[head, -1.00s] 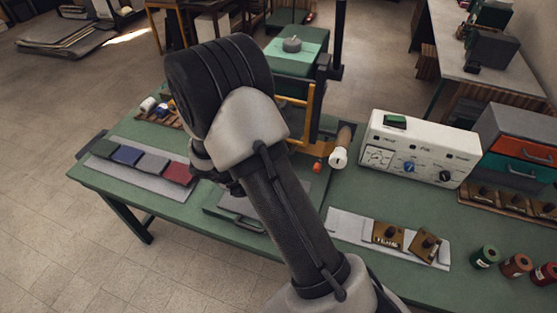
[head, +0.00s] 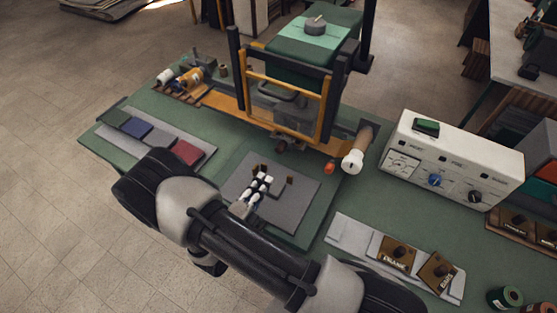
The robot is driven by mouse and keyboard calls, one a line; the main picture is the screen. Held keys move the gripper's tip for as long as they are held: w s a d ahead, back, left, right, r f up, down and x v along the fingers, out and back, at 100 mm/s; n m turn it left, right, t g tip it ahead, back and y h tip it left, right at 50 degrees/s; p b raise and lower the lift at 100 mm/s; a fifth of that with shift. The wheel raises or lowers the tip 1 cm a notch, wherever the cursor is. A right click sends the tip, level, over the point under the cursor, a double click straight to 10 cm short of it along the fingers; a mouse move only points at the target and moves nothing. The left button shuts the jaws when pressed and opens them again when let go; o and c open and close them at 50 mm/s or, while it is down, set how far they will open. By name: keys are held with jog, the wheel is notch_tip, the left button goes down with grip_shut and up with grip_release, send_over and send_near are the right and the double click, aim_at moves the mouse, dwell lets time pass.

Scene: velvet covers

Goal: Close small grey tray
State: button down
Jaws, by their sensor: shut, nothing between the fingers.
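A flat grey tray (head: 297,205) lies in front of the yellow-framed press, on a green base; I take it to be the small grey tray. Small brown pieces stand up from its middle. My gripper (head: 266,179) is over the middle of this tray, with its pale and dark fingers shut and empty. I cannot tell whether the fingers touch the tray or the brown pieces.
The press's yellow frame (head: 285,80) stands behind the tray. A white control box (head: 455,160) is on the right. Coloured velvet pieces (head: 186,152) lie on a grey strip at left. Brass blocks (head: 396,252) lie on a pale strip at front right.

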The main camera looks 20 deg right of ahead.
aim_at(283, 151)
jog(key=x, duration=0.9)
jog(key=b+x, duration=0.1)
jog(key=x, duration=0.4)
jog(key=shift+s+d, duration=0.1)
jog(key=shift+r, duration=0.1)
jog(key=shift+s+a, duration=0.35)
jog(key=shift+a, duration=0.1)
jog(key=v, duration=1.3)
jog(key=shift+p, duration=0.35)
